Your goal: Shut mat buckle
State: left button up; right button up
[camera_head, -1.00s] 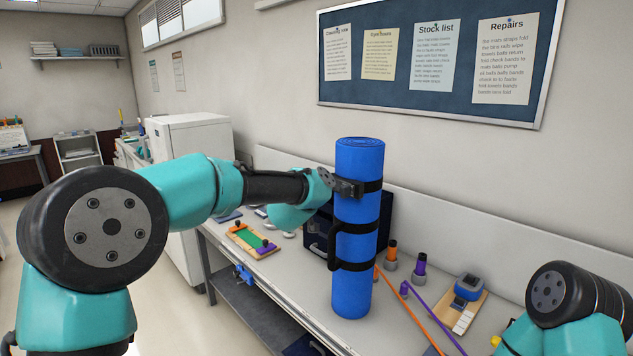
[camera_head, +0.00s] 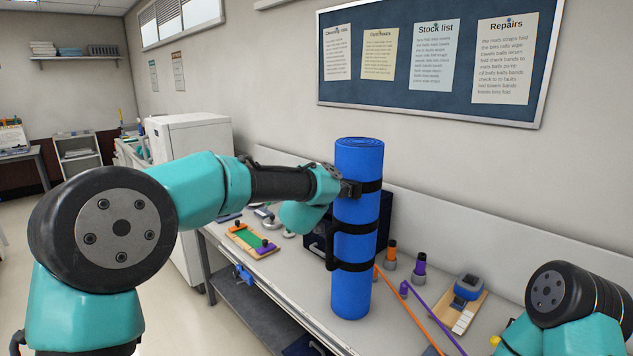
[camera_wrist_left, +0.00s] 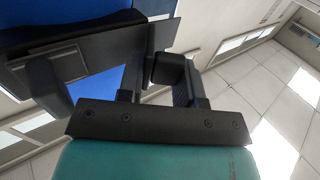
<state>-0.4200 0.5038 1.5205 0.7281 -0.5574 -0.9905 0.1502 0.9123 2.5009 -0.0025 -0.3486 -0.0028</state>
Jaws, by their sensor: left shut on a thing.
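A rolled blue mat (camera_head: 351,290) stands upright on the bench with black straps around it. The upper strap (camera_head: 371,186) carries a dark buckle on the mat's left side, mostly hidden by my left gripper. My left gripper (camera_head: 346,189) is at that buckle, level with the upper strap. In the left wrist view the fingers (camera_wrist_left: 160,75) are closed on a small dark block, the mat buckle (camera_wrist_left: 168,68), close beside the blue mat (camera_wrist_left: 97,84). I cannot tell whether the buckle's halves are joined. My right gripper is out of view.
A black handle or lower straps (camera_head: 352,265) stand out from the mat's left side. Behind it is a dark box (camera_head: 318,232).

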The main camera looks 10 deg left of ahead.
pick_arm(q)
jog(key=shift+s+d+n+y, duration=0.15)
jog(key=shift+n+y, duration=0.3)
jog(key=shift+y, duration=0.25)
jog(key=shift+s+d+n+y, duration=0.1)
jog(key=shift+n+y, duration=0.35)
jog(key=shift+y, duration=0.25)
jog(key=o, duration=0.8)
jog(key=shift+w+a+h, duration=0.1)
jog(key=shift+h, duration=0.2)
